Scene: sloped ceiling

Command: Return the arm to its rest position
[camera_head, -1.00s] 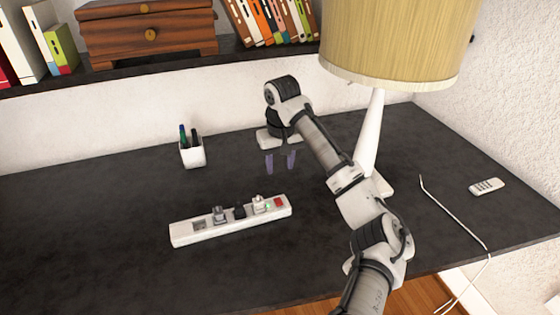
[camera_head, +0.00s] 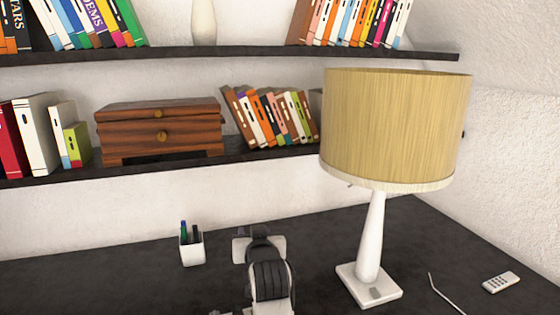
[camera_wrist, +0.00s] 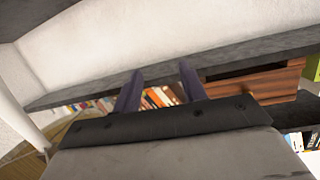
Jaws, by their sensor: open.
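My arm (camera_head: 270,285) shows at the bottom middle of the head view, over the dark desk and between the pen cup and the lamp. My gripper's fingers do not show in the head view. In the wrist view my gripper (camera_wrist: 160,68) has two purple fingers, spread apart with nothing between them. The wrist view is tilted, with shelves, books and the wooden chest (camera_wrist: 255,84) beyond the fingers.
A table lamp (camera_head: 370,235) stands right of my arm. A white pen cup (camera_head: 192,249) stands to its left. A remote (camera_head: 500,282) and a white cable (camera_head: 445,296) lie at the right. Shelves with books and a wooden chest (camera_head: 160,131) run along the wall.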

